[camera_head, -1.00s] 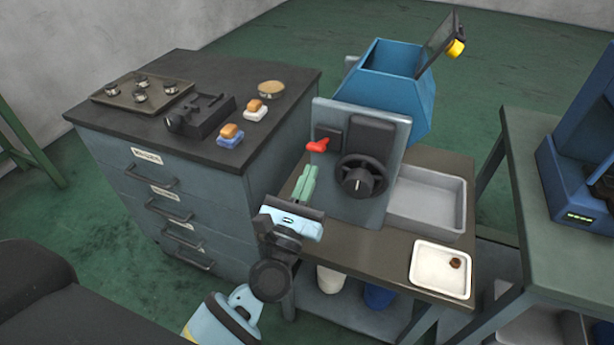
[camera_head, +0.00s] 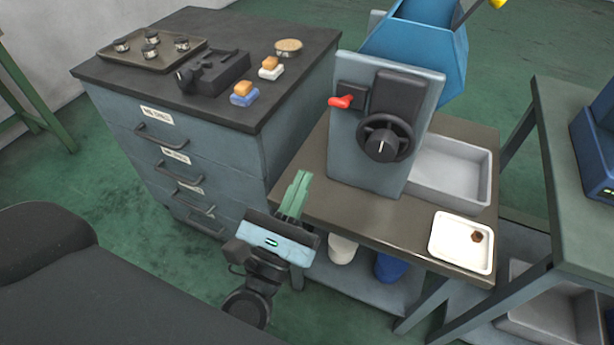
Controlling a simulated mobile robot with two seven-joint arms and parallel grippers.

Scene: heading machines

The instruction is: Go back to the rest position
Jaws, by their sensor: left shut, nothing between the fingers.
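My left gripper (camera_head: 298,194) has a light blue body and green fingers. The fingers are shut with nothing between them. It is in front of the near left edge of the machine's table, between the drawer cabinet and the machine, touching nothing that I can see. My right gripper is not in view.
A heading machine with a black handwheel (camera_head: 385,140) and red lever (camera_head: 340,102) stands on a dark table (camera_head: 370,222). A white tray (camera_head: 447,253) holds a small brown piece. A drawer cabinet (camera_head: 200,150) stands left, a green workbench (camera_head: 565,170) right. Green floor (camera_head: 130,235) lies left.

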